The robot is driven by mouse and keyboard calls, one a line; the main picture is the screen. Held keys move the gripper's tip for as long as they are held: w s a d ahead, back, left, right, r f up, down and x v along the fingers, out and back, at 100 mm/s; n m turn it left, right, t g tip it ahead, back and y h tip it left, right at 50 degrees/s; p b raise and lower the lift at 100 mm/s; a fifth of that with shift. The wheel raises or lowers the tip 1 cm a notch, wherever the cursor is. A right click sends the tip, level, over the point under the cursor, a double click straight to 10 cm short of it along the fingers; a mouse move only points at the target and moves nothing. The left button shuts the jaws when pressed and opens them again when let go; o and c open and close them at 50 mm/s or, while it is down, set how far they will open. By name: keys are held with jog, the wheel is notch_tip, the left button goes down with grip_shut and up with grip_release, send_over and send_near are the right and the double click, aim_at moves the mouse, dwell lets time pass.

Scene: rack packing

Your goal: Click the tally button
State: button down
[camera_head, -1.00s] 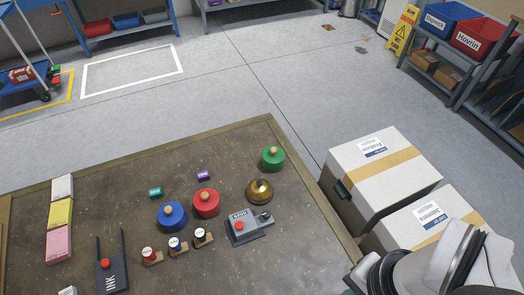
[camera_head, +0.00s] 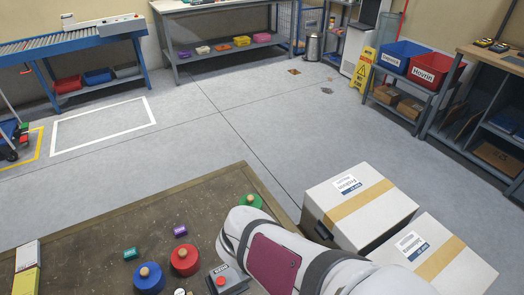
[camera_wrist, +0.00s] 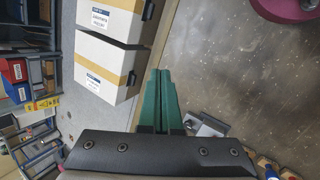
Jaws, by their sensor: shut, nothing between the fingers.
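The tally counter (camera_head: 226,283) is a grey box with a small display and a red button (camera_head: 220,281), at the bottom of the head view. Its lower part is cut off by the frame and my arm is close on its right. In the wrist view, part of a grey device (camera_wrist: 211,127), likely the counter, shows just right of my fingers; its button cannot be made out there. My gripper (camera_wrist: 161,74) has green fingers, shut together and empty, over the table near the edge by the boxes. In the head view my arm hides the gripper.
Blue (camera_head: 148,278), red (camera_head: 185,261) and green (camera_head: 251,202) round knobbed items stand on the table (camera_head: 95,235). Small stamps (camera_wrist: 266,163) lie at lower right in the wrist view. Two white boxes (camera_head: 350,235) stand beyond the table's right edge.

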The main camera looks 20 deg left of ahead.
jog(key=w+a+f+n+t, duration=0.1)
jog(key=w+a+n+t, duration=0.15)
jog(key=a+n, duration=0.45)
jog(key=n+t+y, duration=0.4)
jog(key=n, duration=0.3)
send_over(221, 281)
jog(key=s, duration=0.1)
notch_tip(221, 281, down, 3)
jog(key=shift+a+r+g, duration=0.15)
jog(key=shift+a+g, duration=0.1)
jog(key=shift+a, duration=0.1)
jog(key=shift+f, duration=4.4)
jog(key=shift+f, duration=0.4)
